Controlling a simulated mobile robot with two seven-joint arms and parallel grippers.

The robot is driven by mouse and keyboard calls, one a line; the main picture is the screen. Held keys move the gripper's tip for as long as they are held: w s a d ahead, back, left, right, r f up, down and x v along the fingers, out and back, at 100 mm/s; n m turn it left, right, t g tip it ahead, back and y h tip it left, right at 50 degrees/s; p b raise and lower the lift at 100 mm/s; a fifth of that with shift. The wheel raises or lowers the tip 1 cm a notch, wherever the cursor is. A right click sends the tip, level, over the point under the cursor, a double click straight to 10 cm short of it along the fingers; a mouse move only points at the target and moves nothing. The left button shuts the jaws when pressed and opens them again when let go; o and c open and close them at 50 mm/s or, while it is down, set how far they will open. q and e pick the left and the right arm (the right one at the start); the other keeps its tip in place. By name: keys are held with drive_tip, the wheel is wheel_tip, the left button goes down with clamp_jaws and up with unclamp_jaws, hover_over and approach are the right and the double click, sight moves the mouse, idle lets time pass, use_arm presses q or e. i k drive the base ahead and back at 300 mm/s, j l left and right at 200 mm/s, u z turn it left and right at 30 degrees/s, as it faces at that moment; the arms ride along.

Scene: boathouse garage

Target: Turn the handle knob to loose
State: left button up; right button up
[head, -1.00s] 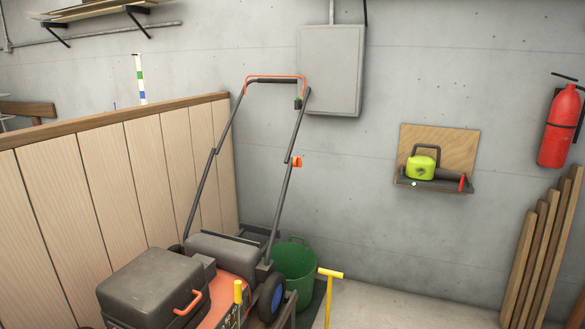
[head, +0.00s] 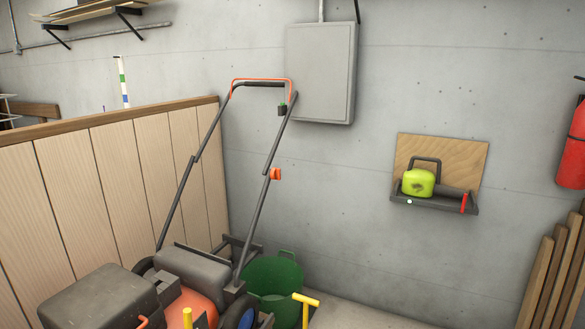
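A lawn mower (head: 190,265) with an orange and dark grey body stands at the lower left. Its tall folding handle (head: 180,194) rises upright and leans back toward the wall, with a red bar (head: 262,80) across the top. An orange knob (head: 275,174) sits on the right handle tube about halfway up, near the joint. A knob on the left tube cannot be made out. Neither of my grippers shows in the head view, and nothing is touching the handle.
A wooden partition (head: 100,184) runs left of the mower. A green bucket (head: 275,275) stands behind it, with a yellow T-shaped post (head: 306,302) in front. A wall shelf (head: 436,202) holds a lime green blower (head: 418,182). Planks (head: 558,270) lean at right.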

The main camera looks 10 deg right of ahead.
sight(275, 173)
drive_tip(key=i+l, duration=0.2)
drive_tip(key=l, duration=0.2)
drive_tip(key=i+l, duration=0.2)
drive_tip(key=l, duration=0.15)
drive_tip(key=i+l+u, duration=0.1)
drive_tip(key=l, duration=0.3)
drive_tip(key=i+l, duration=0.4)
drive_tip(key=l, duration=0.35)
drive_tip(key=i+l, duration=0.2)
drive_tip(key=l, duration=0.2)
drive_tip(key=i+l+u, duration=0.1)
drive_tip(key=l, duration=0.3)
drive_tip(key=i+l, duration=0.25)
drive_tip(key=l, duration=0.15)
